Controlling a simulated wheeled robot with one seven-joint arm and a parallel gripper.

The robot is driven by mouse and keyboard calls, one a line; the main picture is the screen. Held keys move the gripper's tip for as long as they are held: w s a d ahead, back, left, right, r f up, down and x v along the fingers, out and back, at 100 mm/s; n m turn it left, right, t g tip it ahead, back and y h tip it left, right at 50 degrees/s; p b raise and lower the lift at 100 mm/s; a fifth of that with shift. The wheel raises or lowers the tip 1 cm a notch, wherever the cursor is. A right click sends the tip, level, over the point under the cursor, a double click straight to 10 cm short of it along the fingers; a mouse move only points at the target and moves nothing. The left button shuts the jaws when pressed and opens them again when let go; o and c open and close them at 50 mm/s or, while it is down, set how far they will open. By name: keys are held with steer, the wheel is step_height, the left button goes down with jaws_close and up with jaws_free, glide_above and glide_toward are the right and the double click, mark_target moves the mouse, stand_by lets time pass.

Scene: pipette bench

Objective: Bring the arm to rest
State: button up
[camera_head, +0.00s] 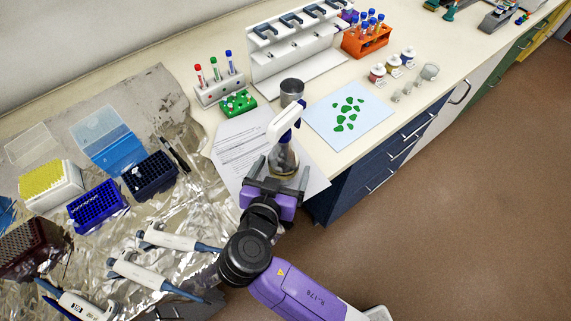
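My purple-and-black gripper (279,172) is over the front edge of the bench, above printed paper. Its two dark fingers are spread wide apart, one at the left and one at the right. A clear glass vessel (284,159) shows between and just beyond the fingers; I cannot tell whether they touch it. A white and blue item (286,119) rises above the vessel. My arm reaches up from the bottom of the picture, bent at a black joint.
Several pipettes (144,269) lie on crumpled foil (118,222) at left, near tip boxes (96,206). A white pipette rack (300,75), tube racks (219,92), a metal cup (291,90) and a blue sheet (345,119) stand behind. Open floor (450,220) lies right.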

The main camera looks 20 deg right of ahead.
steer(key=shift+d+b+v, duration=0.15)
steer(key=shift+b+v, duration=0.3)
steer(key=shift+v, duration=1.3)
steer(key=shift+d+b+v, duration=0.15)
steer(key=shift+b+v, duration=0.25)
steer(key=shift+v, duration=1.35)
